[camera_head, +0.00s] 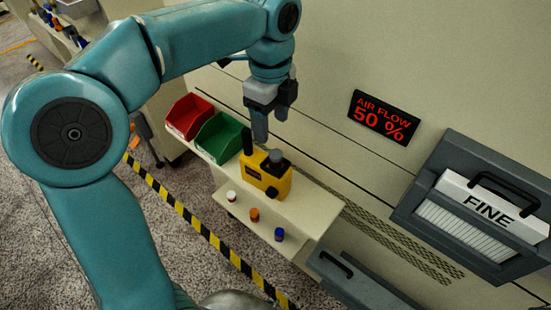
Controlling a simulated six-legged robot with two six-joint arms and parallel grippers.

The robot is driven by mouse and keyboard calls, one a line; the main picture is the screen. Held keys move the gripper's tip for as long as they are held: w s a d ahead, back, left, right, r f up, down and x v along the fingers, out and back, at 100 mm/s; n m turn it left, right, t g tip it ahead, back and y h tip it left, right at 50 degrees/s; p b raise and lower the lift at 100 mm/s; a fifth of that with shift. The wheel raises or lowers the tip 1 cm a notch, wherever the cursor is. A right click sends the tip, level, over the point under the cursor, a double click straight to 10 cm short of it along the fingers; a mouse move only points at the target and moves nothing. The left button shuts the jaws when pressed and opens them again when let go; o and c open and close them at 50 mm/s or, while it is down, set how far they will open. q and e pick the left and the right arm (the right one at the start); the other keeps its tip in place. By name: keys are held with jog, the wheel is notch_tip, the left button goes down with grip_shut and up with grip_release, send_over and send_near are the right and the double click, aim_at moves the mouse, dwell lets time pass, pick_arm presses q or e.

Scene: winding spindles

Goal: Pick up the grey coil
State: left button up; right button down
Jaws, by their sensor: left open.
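My left gripper (271,124) hangs pointing down above the shelf, open with nothing seen between its fingers. Just below it stands a yellow device (266,176) with a black upright post at its left and a dark knob on its front. A small grey rounded piece (275,156) sits on top of the yellow device, a little below the fingertips; it may be the grey coil, but it is too small to tell. The gripper appears apart from it. My right gripper is out of view.
A red bin (173,128) and a green bin (204,150) stand at the shelf's left end. White-red (231,196), orange (254,214) and blue (279,235) small pieces line the shelf's (312,212) front side.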

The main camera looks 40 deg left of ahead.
pick_arm(q)
send_over(276, 153)
notch_tip(276, 153, down, 5)
jog(key=shift+s+f, duration=0.1)
jog(key=shift+f, duration=0.05)
jog(key=shift+s+a+f, duration=0.2)
jog(key=shift+s+f, duration=0.2)
jog(key=shift+f, duration=0.05)
jog(key=f, duration=0.2)
jog(key=w+f, duration=0.1)
jog(key=f, duration=0.1)
jog(key=shift+d, duration=0.3)
jog(key=shift+f, duration=0.35)
jog(key=shift+s+a, duration=0.1)
jog(key=shift+s, duration=0.05)
jog(key=shift+f, duration=0.1)
jog(key=c, duration=1)
jog(key=shift+c, duration=0.9)
